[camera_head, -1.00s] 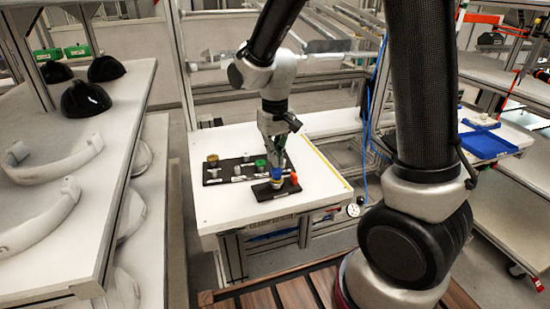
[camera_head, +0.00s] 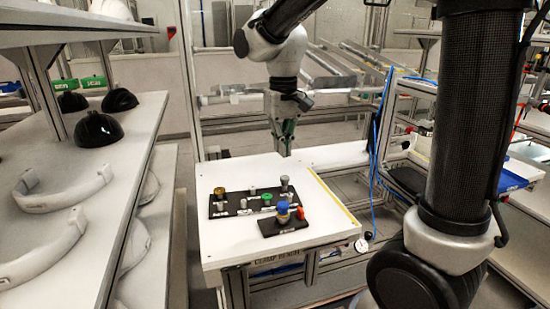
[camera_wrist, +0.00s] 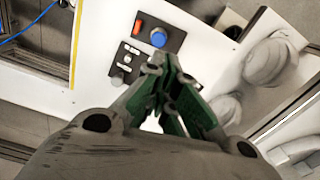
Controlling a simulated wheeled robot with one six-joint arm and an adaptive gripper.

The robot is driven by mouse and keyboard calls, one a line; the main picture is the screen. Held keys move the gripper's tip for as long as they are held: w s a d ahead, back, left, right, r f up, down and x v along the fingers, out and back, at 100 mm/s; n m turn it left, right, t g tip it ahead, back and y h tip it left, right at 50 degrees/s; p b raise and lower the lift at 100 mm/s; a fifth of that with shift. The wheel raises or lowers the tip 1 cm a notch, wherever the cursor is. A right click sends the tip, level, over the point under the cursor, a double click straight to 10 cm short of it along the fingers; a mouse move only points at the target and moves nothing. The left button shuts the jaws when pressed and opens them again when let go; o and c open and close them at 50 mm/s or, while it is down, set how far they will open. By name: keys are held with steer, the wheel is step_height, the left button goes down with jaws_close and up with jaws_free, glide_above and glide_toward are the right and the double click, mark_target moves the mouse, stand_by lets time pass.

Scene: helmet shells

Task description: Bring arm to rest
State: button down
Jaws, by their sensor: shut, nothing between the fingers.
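My gripper (camera_head: 284,143) hangs above the far edge of the white bench in the head view, clear of the parts on it. Its green fingers (camera_wrist: 168,92) are together and empty in the wrist view. On the bench a small black plate (camera_head: 283,229) carries a blue-topped piece (camera_head: 283,209) and an orange-red piece (camera_head: 300,213). Both pieces also show in the wrist view, the blue one (camera_wrist: 158,38) beside the orange one (camera_wrist: 138,24). My arm rises from the right of the head view and bends over the bench.
A larger black plate (camera_head: 234,208) with several knobs lies behind the small one on the white bench (camera_head: 222,246). Shelves at left hold black helmet shells (camera_head: 98,130) and white curved parts (camera_head: 45,240). A blue tray (camera_head: 512,180) is at right. Blue cables (camera_head: 373,170) hang nearby.

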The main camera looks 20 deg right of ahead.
steer(key=shift+r, duration=0.2)
steer(key=s+d+r+t, duration=0.1)
steer(key=s+d+t, duration=0.1)
steer(key=s+d, duration=0.5)
steer(key=s+d+r+m+t, duration=0.1)
steer(key=s+d+r+t, duration=0.1)
steer(key=s+d, duration=0.6)
steer(key=s, duration=0.4)
steer(key=shift+m, duration=0.3)
